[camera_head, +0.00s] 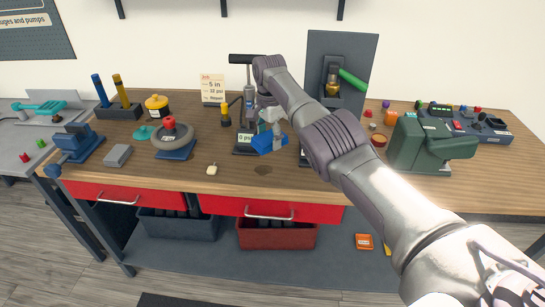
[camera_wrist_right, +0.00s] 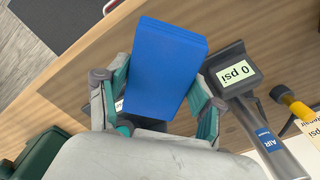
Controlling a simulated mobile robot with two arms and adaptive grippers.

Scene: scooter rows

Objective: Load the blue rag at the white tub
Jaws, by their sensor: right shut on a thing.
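The blue rag (camera_head: 269,145) is a flat, block-like folded piece. My right gripper (camera_head: 272,125) is shut on it and holds it above the wooden bench, in front of the pump. In the right wrist view the rag (camera_wrist_right: 167,65) sits between the two fingers of my right gripper (camera_wrist_right: 160,98), and its top face is fully in view. I cannot make out a white tub in either view. My left gripper is not in view.
The pump's gauge reading 0 psi (camera_wrist_right: 239,72) stands close beside the held rag. A tyre on a blue stand (camera_head: 175,154), a green machine (camera_head: 425,147) and a small cream piece (camera_head: 212,169) are on the bench. The front middle of the bench is mostly clear.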

